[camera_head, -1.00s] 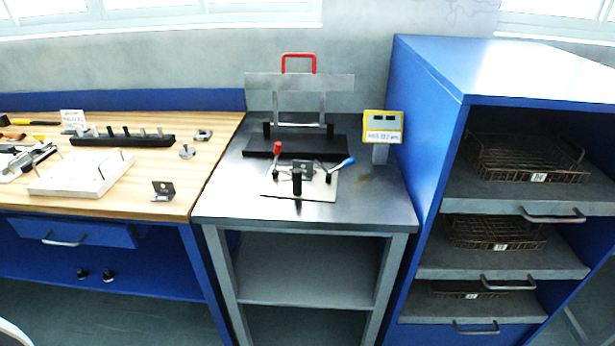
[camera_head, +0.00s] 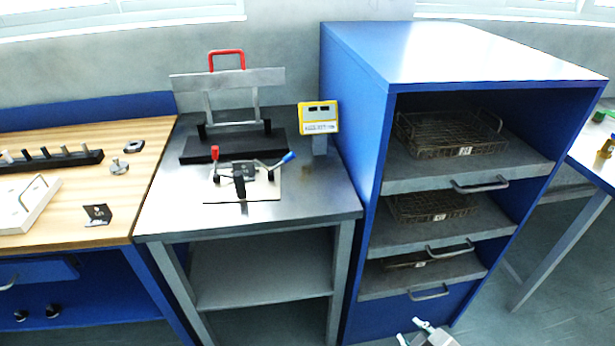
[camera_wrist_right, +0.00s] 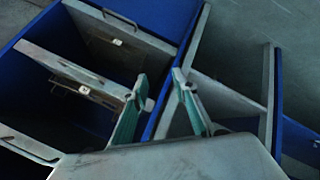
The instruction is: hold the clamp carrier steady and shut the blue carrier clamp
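The clamp carrier (camera_head: 266,189) is a pale plate on the metal-topped stand, with dark clamp parts on it. The blue carrier clamp handle (camera_head: 288,157) leans out to the upper right. A red clamp handle (camera_head: 215,153) stands upright at the left. My right gripper (camera_head: 410,331) shows low in the head view, in front of the blue cabinet and well away from the carrier. In the right wrist view its two green-padded fingers (camera_wrist_right: 158,88) are apart with nothing between them. My left gripper is in neither current view.
A black fixture with a red top handle (camera_head: 226,57) stands behind the carrier. A yellow-framed display (camera_head: 319,118) is at the right. The blue cabinet (camera_head: 350,110) with wire baskets adjoins the stand. A wooden bench (camera_head: 125,192) with parts lies left.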

